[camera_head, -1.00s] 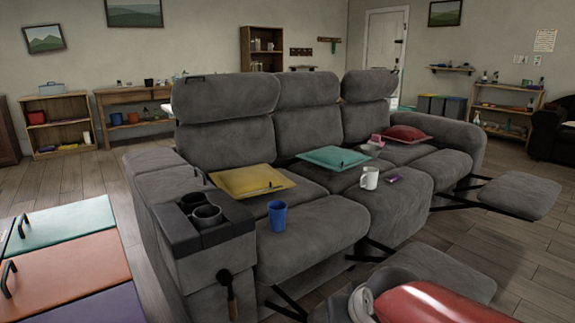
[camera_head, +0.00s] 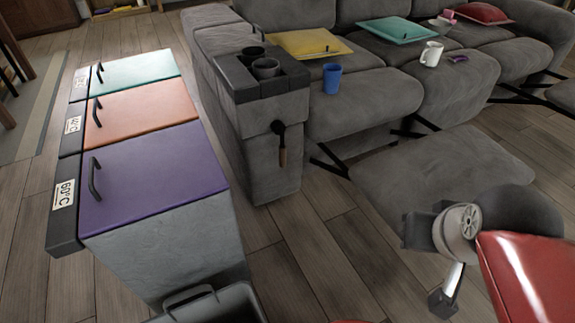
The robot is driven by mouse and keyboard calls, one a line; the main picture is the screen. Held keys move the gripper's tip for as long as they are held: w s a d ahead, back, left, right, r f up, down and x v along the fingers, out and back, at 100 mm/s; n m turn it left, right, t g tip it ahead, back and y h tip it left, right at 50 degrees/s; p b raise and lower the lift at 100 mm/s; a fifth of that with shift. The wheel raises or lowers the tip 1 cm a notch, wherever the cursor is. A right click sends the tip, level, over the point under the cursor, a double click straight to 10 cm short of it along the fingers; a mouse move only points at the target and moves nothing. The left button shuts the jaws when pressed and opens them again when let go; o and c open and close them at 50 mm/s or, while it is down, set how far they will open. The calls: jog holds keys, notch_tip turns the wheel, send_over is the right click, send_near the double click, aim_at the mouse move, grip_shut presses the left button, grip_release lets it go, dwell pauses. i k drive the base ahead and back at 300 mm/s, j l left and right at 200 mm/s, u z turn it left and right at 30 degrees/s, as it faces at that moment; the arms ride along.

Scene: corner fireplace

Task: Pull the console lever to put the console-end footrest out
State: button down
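The console (camera_head: 262,95) stands at the near end of the grey sofa, with two dark cup holders on top. Its lever (camera_head: 282,148), a black pivot with a brown handle, hangs down on the console's front face. The console-end footrest (camera_head: 425,172) extends forward on black struts from the seat holding the blue cup (camera_head: 332,78). My arm enters at the lower right, in front of this footrest. The dark end parts of my gripper (camera_head: 425,228) are right of and well apart from the lever. Its fingers are not clear, and I see nothing held.
A cabinet with teal, orange and purple lids (camera_head: 150,170) stands left of the console. An open grey bin (camera_head: 215,305) is at the bottom. A white mug (camera_head: 431,54) and cushions rest on the seats. Bare wooden floor lies before the console.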

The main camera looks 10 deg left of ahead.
aim_at(282, 149)
jog(key=k+j+u, duration=0.1)
jog(key=k+u, duration=0.3)
jog(key=k+j+u, duration=0.35)
jog(key=k, duration=0.3)
jog(key=i+l+u, duration=1)
jog(key=l, duration=0.3)
jog(key=i+l, duration=0.15)
jog(key=l, duration=0.15)
jog(key=i+l, duration=0.1)
jog(key=l, duration=0.25)
jog(key=i+l, duration=0.15)
jog(key=l, duration=0.15)
